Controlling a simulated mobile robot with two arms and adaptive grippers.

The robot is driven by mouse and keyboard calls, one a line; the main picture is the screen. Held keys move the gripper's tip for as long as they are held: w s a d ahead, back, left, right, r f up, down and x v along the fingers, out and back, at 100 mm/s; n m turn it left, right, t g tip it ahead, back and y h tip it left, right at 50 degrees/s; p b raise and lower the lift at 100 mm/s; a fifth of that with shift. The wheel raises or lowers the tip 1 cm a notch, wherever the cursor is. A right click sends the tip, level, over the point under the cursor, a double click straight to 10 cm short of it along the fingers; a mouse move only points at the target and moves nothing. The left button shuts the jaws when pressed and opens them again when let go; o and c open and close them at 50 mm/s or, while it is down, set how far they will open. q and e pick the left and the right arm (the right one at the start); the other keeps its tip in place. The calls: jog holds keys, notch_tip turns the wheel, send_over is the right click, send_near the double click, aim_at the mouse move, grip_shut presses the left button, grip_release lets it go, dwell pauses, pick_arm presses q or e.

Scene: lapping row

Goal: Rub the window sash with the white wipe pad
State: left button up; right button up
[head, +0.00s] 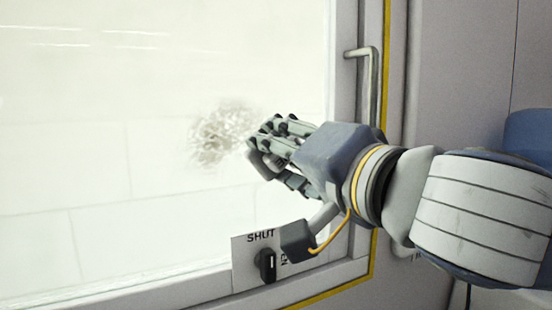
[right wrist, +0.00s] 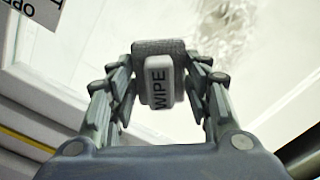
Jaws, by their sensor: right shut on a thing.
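The window sash (head: 110,120) is a large pale pane in a white frame, filling the left of the head view. A grey smudge (head: 218,135) marks the pane; it also shows at the top of the right wrist view (right wrist: 228,25). My right gripper (head: 262,150) is in front of the pane, just right of the smudge. In the right wrist view it is shut on the white wipe pad (right wrist: 160,85), a light block lettered WIPE with a grey face. Whether the pad touches the glass I cannot tell. My left gripper is not in view.
A metal handle (head: 374,85) stands out from the frame at the upper right. A black knob (head: 267,265) on a SHUT/OPEN plate (head: 243,262) sits at the lower frame, below my wrist. The pane left of the smudge is clear.

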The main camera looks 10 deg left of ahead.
jog(key=shift+r, duration=0.8)
jog(key=shift+s+a+f+b, duration=0.15)
jog(key=shift+s+a+b, duration=0.25)
jog(key=shift+a+b, duration=0.15)
jog(key=shift+s+a+b, duration=0.3)
jog(key=shift+s+a, duration=0.05)
jog(key=shift+a, duration=0.2)
jog(key=shift+s+a+b, duration=0.3)
jog(key=shift+s+a, duration=0.05)
jog(key=shift+a, duration=0.2)
